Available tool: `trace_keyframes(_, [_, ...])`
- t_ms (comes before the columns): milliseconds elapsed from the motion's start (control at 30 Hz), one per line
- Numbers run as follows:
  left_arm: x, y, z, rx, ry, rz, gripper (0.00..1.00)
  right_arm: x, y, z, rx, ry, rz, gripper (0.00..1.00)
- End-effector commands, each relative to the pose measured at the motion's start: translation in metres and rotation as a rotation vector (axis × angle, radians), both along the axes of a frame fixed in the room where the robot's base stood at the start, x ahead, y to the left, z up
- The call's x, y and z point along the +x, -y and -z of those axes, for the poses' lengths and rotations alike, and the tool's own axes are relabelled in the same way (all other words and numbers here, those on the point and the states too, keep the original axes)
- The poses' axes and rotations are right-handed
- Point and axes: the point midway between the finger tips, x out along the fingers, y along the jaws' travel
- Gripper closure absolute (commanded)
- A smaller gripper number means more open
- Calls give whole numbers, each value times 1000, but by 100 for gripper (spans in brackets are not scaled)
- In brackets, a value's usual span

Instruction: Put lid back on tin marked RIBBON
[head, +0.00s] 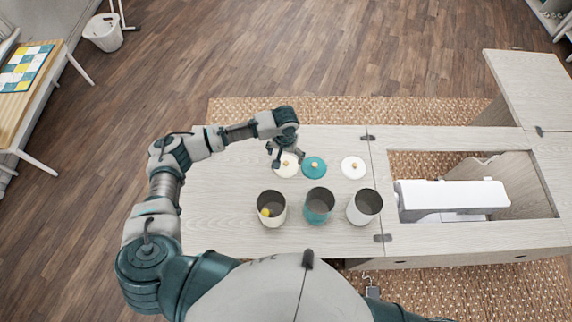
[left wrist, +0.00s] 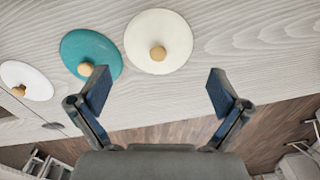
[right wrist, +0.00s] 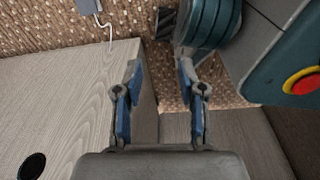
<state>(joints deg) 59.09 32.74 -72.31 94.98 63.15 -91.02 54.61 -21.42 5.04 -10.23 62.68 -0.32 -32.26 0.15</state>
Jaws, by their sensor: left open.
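Three open tins stand in a row on the cabinet top: a cream tin (head: 271,222) with something yellow inside, a teal tin (head: 318,216) and a white tin (head: 362,217). No RIBBON marking is readable. Behind them lie three knobbed lids: cream (head: 284,171), teal (head: 314,170) and white (head: 353,172). The left wrist view shows the cream lid (left wrist: 165,28), teal lid (left wrist: 93,48) and white lid (left wrist: 28,82). My left gripper (head: 287,153) is open and empty, above and close to the cream lid. My right gripper (right wrist: 160,76) is open and empty, low beside the cabinet's edge.
A white sewing machine (head: 452,195) sits in the cabinet's opening, right of the tins. The cabinet top (head: 225,190) left of the tins is clear. Woven matting (head: 400,110) lies beneath the cabinet.

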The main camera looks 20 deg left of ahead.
Motion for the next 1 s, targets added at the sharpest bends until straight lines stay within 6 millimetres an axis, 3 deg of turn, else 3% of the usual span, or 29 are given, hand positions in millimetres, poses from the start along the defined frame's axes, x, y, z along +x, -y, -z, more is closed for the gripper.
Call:
trace_keyframes(333, [0,3,2,3,0,1,0,1,1,0,1,-1,-1,60])
trace_keyframes(700, [1,1,50,2,-2,1,0,17,-2,-9,3,8,3,60])
trace_keyframes(1000, [1,1,53,1,-1,2,0,18,-3,-10,3,7,3,60])
